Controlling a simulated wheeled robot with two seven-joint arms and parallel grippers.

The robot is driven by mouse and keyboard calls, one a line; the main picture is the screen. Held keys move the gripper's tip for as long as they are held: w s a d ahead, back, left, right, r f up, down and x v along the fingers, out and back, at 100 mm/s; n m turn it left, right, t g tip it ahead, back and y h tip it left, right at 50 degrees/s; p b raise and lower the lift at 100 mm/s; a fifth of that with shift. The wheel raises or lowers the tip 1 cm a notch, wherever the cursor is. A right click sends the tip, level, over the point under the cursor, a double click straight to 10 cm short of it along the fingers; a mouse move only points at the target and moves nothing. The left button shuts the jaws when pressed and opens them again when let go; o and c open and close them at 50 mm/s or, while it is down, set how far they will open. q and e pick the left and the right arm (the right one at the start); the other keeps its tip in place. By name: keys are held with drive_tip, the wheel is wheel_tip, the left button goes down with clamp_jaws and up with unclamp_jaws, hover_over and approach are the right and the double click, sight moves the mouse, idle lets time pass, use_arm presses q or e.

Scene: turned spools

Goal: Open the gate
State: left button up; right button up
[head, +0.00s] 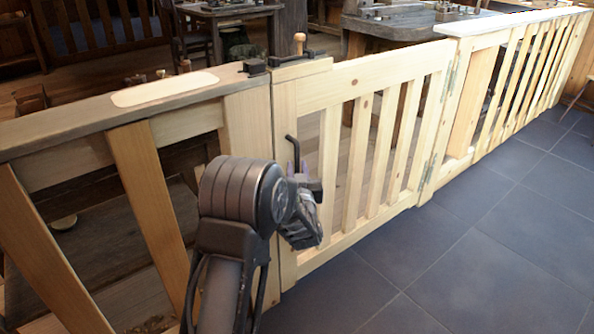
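The gate (375,135) is a pale wooden slatted panel standing upright, roughly in line with the fence on both sides. Metal hinges (448,80) show on its right edge. A dark latch (292,57) lies along the top at its left end, beside a small wooden knob (299,42). I cannot tell whether the latch is engaged. A dark bent handle (291,143) stands out from the gate's left upright. My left gripper (306,192) is at this upright, by the handle's lower part. My own wrist hides part of it, so its grip is unclear. My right gripper is out of view.
A fence with a dark top rail (75,132) runs to the left, and a pale fence (520,75) runs to the right. Grey floor tiles (470,250) in front of the gate are clear. A workbench (395,28) and stools stand behind it.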

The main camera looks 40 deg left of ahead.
use_arm(q)
drive_tip(key=shift+w+a, duration=0.15)
clamp_jaws()
idle(1.4)
